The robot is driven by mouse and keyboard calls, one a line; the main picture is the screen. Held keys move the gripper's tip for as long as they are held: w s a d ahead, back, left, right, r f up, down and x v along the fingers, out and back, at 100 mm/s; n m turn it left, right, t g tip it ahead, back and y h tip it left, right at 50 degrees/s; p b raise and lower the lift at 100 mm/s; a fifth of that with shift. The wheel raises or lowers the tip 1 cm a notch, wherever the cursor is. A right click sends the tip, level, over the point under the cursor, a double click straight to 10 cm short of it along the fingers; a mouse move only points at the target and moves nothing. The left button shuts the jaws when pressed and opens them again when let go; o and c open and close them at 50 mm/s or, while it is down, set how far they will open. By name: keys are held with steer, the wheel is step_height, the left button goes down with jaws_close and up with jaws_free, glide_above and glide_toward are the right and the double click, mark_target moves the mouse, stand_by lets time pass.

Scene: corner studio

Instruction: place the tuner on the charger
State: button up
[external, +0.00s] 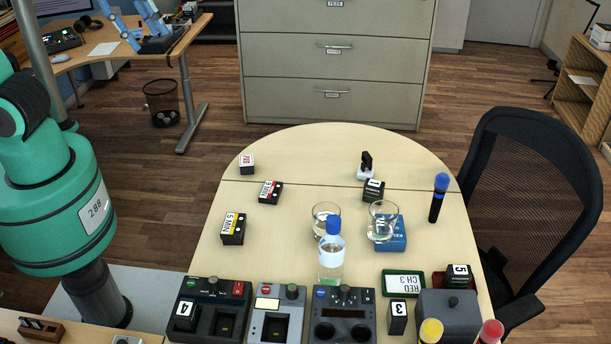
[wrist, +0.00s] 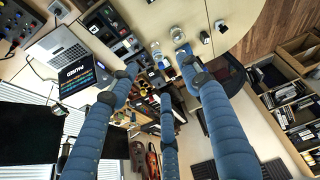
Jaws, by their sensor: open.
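I cannot tell for certain which thing is the tuner. A small black upright piece on a white base (external: 366,168) stands at the table's far side. Which is the charger is unclear. My gripper (wrist: 160,78) shows in the wrist view as blue fingers spread wide, empty, away from the table items. In the external view only my green arm shows, at left.
A clear bottle with a blue cap (external: 331,258) and two glasses (external: 326,216) stand mid-table. Small labelled boxes (external: 233,229) lie at left. A black chair (external: 530,190) is at right. The table's left-centre is clear.

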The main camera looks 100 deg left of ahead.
steer(key=s+d+f+m, duration=0.2)
steer(key=s+f, duration=0.1)
steer(key=s, duration=0.5)
steer(key=shift+s+f+m+t, duration=0.25)
steer(key=shift+f+m+t, duration=0.05)
steer(key=shift+m+t, duration=0.1)
step_height(320, 180, down, 2)
steer(key=shift+f+b, duration=0.1)
steer(key=shift+b, duration=1)
